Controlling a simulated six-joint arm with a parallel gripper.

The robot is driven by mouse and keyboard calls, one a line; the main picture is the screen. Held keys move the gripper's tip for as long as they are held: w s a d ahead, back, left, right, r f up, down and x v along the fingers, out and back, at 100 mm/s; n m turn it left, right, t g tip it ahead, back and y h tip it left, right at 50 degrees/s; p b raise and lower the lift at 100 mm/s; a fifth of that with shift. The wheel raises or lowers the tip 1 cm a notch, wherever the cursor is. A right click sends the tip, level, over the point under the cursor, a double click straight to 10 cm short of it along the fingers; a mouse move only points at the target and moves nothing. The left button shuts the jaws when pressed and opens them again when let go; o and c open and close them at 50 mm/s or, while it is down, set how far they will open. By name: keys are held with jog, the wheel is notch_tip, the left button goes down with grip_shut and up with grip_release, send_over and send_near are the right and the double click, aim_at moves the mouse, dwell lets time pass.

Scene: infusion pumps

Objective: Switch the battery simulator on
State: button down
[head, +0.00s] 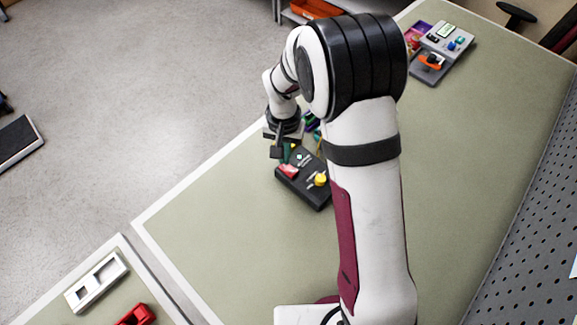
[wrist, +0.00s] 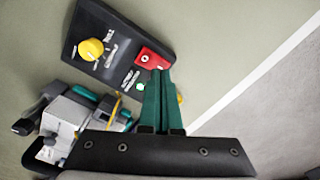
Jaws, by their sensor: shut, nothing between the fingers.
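The battery simulator (head: 306,192) is a black box on the green table, with a red rocker switch (head: 288,171) and a yellow knob (head: 320,180). In the wrist view the box (wrist: 118,45) fills the upper left, with the knob (wrist: 91,49) left of the red switch (wrist: 152,60). A small green light (wrist: 141,87) shows below the switch. My gripper (wrist: 161,72) has green fingers, shut together and empty. Their tips overlap the lower edge of the switch in the wrist view; I cannot tell whether they touch it. In the head view my gripper (head: 286,152) is just above the switch end.
A grey device (wrist: 72,118) with wires and green parts stands close beside the box, mostly hidden behind my arm in the head view. Another grey device (head: 450,40) sits at the far end. A white frame (head: 97,283) and red part (head: 137,315) lie front left.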

notch_tip(320, 180, up, 5)
jog(key=shift+r, duration=0.1)
dwell(0.3)
